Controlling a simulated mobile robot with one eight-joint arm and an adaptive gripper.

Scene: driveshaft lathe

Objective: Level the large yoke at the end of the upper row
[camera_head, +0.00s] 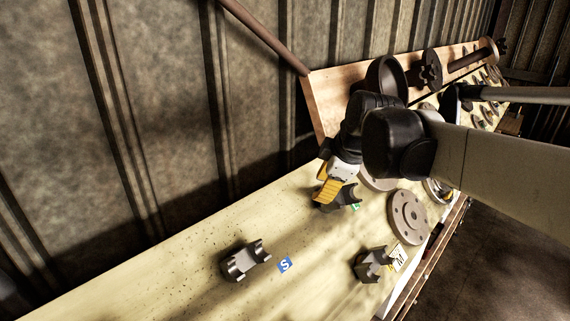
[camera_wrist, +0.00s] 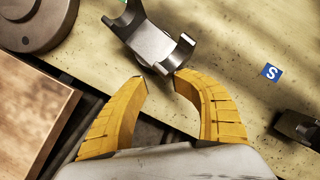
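A grey metal yoke (camera_head: 345,198) sits beside a green label (camera_head: 355,206) on the pale bench, partly hidden by my gripper. In the head view my gripper (camera_head: 328,191) is over the yoke's left side. I cannot tell whether the yoke is level.
Another yoke (camera_head: 240,264) lies by a blue S label (camera_head: 285,265), and one (camera_head: 371,265) by a white M label (camera_head: 398,258). A round flange (camera_head: 408,217) lies to the right. A wooden board (camera_head: 325,100) stands behind. The bench's left front is clear.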

